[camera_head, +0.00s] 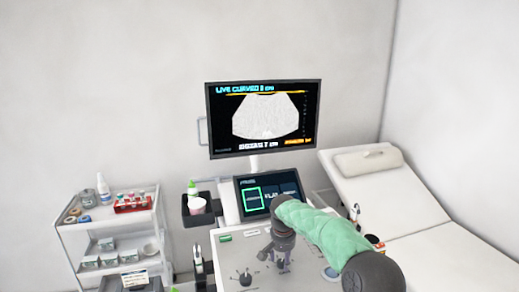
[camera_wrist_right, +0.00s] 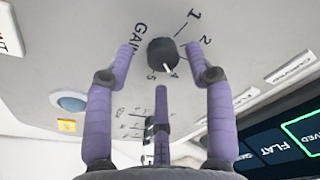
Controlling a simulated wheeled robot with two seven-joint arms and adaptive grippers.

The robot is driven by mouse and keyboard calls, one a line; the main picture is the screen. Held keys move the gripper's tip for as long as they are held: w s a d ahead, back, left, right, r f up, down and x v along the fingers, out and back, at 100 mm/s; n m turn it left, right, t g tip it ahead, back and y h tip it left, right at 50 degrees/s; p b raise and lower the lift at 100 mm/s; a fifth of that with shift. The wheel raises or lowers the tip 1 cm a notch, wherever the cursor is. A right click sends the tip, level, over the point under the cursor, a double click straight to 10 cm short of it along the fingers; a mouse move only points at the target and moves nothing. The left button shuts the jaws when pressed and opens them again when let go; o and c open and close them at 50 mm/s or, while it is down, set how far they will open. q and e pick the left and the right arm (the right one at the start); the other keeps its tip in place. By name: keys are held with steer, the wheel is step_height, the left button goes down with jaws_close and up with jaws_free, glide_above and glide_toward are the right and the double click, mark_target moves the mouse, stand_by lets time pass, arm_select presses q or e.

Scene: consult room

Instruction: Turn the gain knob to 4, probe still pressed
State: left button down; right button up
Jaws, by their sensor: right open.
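The dark gain knob (camera_wrist_right: 162,52) shows in the right wrist view on the pale console panel, beside the word GAIN and the numerals 1, 2 and 5. Its white pointer mark is on the lower right, by a small numeral that looks like 4. My right gripper (camera_wrist_right: 160,50) is open, with purple fingers on both sides of the knob and gaps between. In the head view my right gripper (camera_head: 281,262) is over the console, below the green-sleeved arm, and hides the knob. The monitor (camera_head: 262,118) shows a grey fan-shaped live image. My left gripper and the pressed probe cannot be made out.
A small touch screen (camera_head: 268,192) stands behind the right gripper. A black joystick-like control (camera_head: 245,279) is to its left. A white trolley (camera_head: 108,233) with bottles stands at the left. An exam couch (camera_head: 440,235) is at the right.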

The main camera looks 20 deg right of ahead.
step_height(320, 180, up, 8)
steer(key=shift+f, duration=0.2)
stand_by(0.7)
